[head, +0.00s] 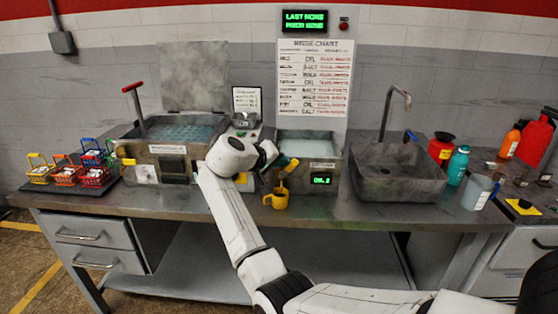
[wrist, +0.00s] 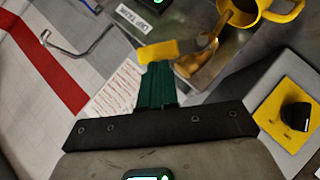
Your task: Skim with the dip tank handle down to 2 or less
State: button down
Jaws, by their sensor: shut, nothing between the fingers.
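The dip tank (head: 309,150) stands mid-bench, with pale liquid inside and a green display (head: 321,180) on its front that seems to read "OIL 2"; the digit is small. Its yellow handle (head: 289,165) is at the tank's front left; it also shows in the wrist view (wrist: 164,50), beside a brownish spout (wrist: 200,58). A yellow mug (head: 277,200) is below the spout; its inside looks dark in the wrist view (wrist: 248,14). My gripper (wrist: 155,75) has its green fingers together and empty, their tips close to the handle; contact is unclear.
A washing tank (head: 172,135) with a raised lid and red lever is left, with several coloured baskets (head: 68,170) beyond. A sink (head: 395,172) with a tap is right, then bottles (head: 458,165) and a grey cup (head: 478,192). A black knob on a yellow plate (wrist: 275,130) is beside my gripper.

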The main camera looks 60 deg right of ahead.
aim_at(294, 164)
jog(key=s+t, duration=0.1)
jog(key=s+m+t+y+p, duration=0.1)
jog(key=d+m+t+y+p, duration=0.1)
jog(key=shift+s+d+f, duration=0.1)
jog(key=shift+s+f, duration=0.15)
jog(key=shift+s, duration=0.15)
jog(key=s+f+m+t+p, duration=0.1)
jog(key=f+t+y, duration=0.1)
jog(key=shift+s+d+m+t+y+p, duration=0.3)
jog(key=shift+s+d+m+t+p, duration=0.1)
jog(key=shift+s+f, duration=0.1)
dwell(0.3)
